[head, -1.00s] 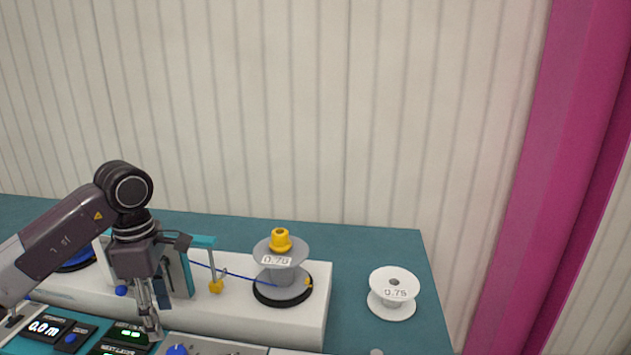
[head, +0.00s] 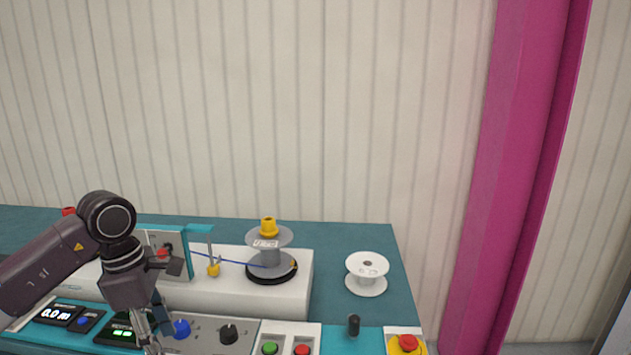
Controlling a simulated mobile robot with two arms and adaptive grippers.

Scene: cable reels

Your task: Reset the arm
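My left gripper (head: 150,335) hangs pointing down over the front control panel in the head view, at the end of my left arm from the left. Its fingers are partly cut off at the bottom edge, so I cannot tell whether they are open or shut. No held object shows. My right arm is not in view. A grey reel (head: 269,257) with a yellow cap (head: 268,227) stands on a black disc on the white machine base (head: 284,297). A blue cable runs left from it past a yellow guide (head: 213,270).
A white reel (head: 367,284) stands on the teal table (head: 350,235) at right. The front panel carries a blue knob (head: 181,328), a black knob (head: 228,333), a green button (head: 270,347), a red button (head: 302,349) and a red emergency button (head: 408,342). A pink column (head: 510,170) stands behind at right.

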